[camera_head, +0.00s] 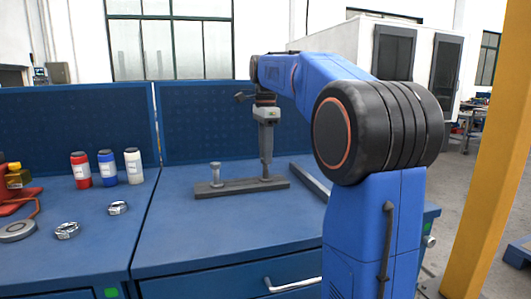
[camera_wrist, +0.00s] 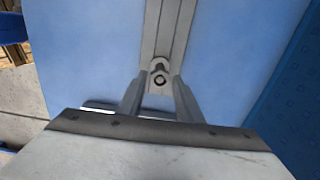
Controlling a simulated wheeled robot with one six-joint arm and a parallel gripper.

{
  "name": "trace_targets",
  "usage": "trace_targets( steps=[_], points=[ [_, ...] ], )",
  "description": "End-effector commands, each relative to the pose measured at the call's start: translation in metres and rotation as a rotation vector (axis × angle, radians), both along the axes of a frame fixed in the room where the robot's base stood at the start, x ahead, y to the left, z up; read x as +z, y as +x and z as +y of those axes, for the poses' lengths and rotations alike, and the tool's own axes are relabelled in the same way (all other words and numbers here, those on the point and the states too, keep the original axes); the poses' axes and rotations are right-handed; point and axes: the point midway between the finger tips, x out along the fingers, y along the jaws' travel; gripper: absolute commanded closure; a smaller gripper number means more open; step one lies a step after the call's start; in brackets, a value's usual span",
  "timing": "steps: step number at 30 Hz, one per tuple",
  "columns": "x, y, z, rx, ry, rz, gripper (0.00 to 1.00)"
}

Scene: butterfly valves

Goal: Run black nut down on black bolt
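A dark grey bar (camera_head: 238,187) lies on the blue workbench, and it also shows in the wrist view (camera_wrist: 168,30). My gripper (camera_head: 265,176) points straight down over the bar's right end. In the wrist view, an upright bolt with a dark ring around a pale centre (camera_wrist: 160,78) lies between the tips of my gripper (camera_wrist: 160,80). The fingers look apart, with narrow gaps beside it. I cannot tell the nut from the bolt there, nor how high the nut sits.
A blue perforated panel (camera_head: 200,135) bounds the bench at the back. The bench front before the bar is clear.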

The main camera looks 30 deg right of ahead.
Motion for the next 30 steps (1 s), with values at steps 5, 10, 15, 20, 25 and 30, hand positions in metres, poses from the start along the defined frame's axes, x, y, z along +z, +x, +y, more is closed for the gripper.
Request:
trace_targets(
  steps=[5, 10, 15, 20, 25, 30],
  points=[
    [0.0, 0.0, 0.0, 0.181, 0.0, 0.0, 0.68],
    [0.0, 0.0, 0.0, 0.355, 0.0, 0.0, 0.68],
    [0.0, 0.0001, 0.0, 0.529, 0.0, 0.0, 0.68],
    [0.0, 0.0001, 0.0001, 0.693, 0.0, 0.0, 0.68],
    [0.0, 0.0001, 0.0, 0.868, 0.0, 0.0, 0.68],
    [0.0, 0.0001, 0.0001, 1.041, 0.0, 0.0, 0.68]
  ],
)
